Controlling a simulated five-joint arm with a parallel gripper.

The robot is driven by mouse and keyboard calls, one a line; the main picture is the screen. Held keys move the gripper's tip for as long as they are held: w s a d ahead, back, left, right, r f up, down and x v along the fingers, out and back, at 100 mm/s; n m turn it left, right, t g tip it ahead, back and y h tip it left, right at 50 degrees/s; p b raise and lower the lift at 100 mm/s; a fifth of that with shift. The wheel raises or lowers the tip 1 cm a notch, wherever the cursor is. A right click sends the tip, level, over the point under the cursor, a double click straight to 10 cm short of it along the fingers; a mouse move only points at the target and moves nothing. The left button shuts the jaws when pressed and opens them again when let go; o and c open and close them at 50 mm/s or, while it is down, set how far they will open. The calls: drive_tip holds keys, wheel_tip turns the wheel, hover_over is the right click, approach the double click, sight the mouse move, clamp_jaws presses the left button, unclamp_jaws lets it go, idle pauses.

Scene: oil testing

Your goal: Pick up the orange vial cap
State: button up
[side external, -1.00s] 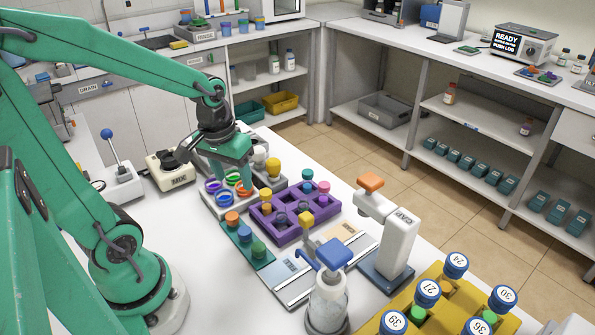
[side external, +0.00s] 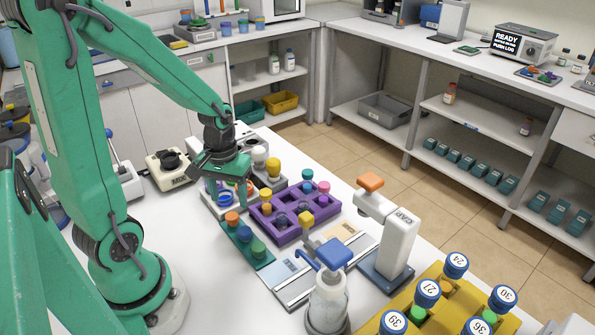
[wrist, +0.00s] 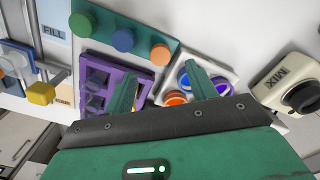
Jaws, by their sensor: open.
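The white tray (wrist: 158,99) holds several open, ring-like caps, among them an orange one (wrist: 176,97) and blue and purple ones; in the side view it is partly hidden under my gripper (side external: 222,178). My gripper is open and empty above the white tray. In the wrist view its fingers (wrist: 163,85) are spread, one over the tray, one over the edge of the purple rack.
The purple rack (side external: 290,235) with capped vials stands right of the tray. The MIX device (side external: 170,168) stands to the left. The CAP press (side external: 398,240) and a bottle with a blue pump (side external: 328,290) are at the front right. The white table before my base is clear.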

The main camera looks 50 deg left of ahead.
sight(232, 215)
drive_tip(key=shift+f, duration=0.25)
drive_tip(key=shift+f, duration=2.6)
drive_tip(key=c, duration=1.1)
drive_tip(key=shift+o, duration=0.2)
